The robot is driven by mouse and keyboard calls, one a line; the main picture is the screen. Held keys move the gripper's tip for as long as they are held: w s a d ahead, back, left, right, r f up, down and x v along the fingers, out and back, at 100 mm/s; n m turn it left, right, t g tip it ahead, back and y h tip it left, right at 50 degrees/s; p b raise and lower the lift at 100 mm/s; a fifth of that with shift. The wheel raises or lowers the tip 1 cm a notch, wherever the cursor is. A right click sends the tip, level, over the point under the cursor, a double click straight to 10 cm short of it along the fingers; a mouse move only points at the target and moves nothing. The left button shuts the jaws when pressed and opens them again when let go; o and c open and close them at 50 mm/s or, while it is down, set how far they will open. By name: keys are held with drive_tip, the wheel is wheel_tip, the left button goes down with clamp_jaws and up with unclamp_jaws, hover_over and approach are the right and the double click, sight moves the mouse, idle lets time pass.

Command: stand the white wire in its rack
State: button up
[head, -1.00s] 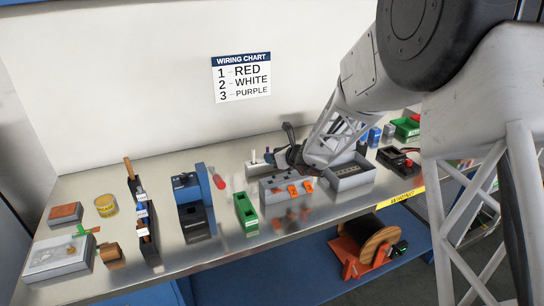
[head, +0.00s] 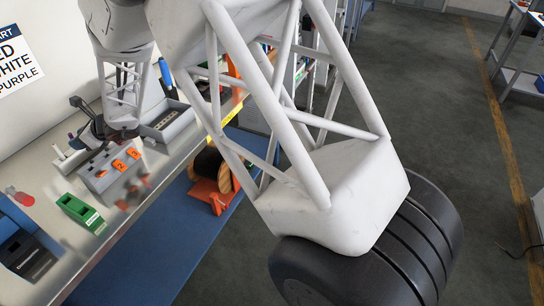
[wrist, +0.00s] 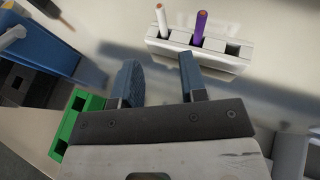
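The white wire (wrist: 161,20) stands in the left hole of a pale rack (wrist: 170,46) in the wrist view. A purple wire (wrist: 199,26) stands in the middle hole, and the right hole is empty. In the head view the white wire (head: 58,152) shows small at the back of the bench, left of my arm. My gripper (wrist: 158,65) is open, with nothing between its two fingers. Its fingertips point toward the rack and look apart from both wires.
A wiring chart (head: 18,55) hangs on the wall. A grey box with orange number tags (head: 118,165) stands in front of the rack. A green holder (head: 82,213) and blue dispenser (head: 20,245) lie left. A grey tray (head: 168,122) stands right.

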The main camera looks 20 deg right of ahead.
drive_tip(key=s+d+r+n+g+h, duration=0.1)
drive_tip(key=s+d+r+n, duration=0.6)
drive_tip(key=d, duration=0.3)
drive_tip(key=s+d+r+n+g+h, duration=0.15)
drive_tip(key=s+d+r+n, duration=0.25)
drive_tip(key=s+d+r, duration=0.5)
drive_tip(key=s+d+f+n+h, duration=0.1)
drive_tip(key=s+d+n+h, duration=0.9)
drive_tip(key=s+d, duration=1.7)
drive_tip(key=d+n, duration=0.1)
drive_tip(key=d, duration=0.3)
drive_tip(key=shift+s+d+f, duration=0.15)
drive_tip(key=shift+s+f, duration=0.25)
